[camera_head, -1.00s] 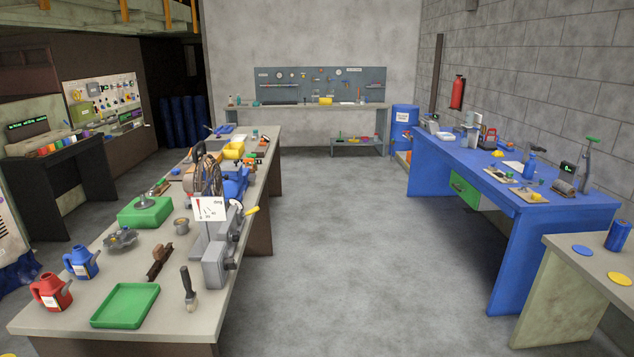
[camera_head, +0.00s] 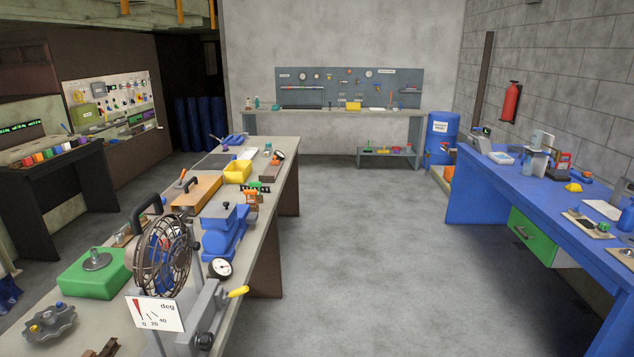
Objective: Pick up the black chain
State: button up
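I cannot make out a black chain for certain in this view. A small dark item with green on it (camera_head: 259,187) lies on the long grey workbench (camera_head: 285,190) at the left, beside the yellow bin, but it is too small to identify. My gripper and arm are not in view.
The workbench holds a caged fan (camera_head: 163,256), a blue vise (camera_head: 224,235), a green block (camera_head: 92,272) and a yellow bin (camera_head: 237,171). A blue bench (camera_head: 490,200) stands right, a back bench (camera_head: 330,112) beyond. The grey floor (camera_head: 350,240) between is clear.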

aim_at(264, 188)
jog(key=i, duration=1.85)
jog(key=i+j+u, duration=0.35)
jog(key=i, duration=0.55)
jog(key=i+l+u, duration=0.1)
jog(key=i+u, duration=0.25)
jog(key=i, duration=0.5)
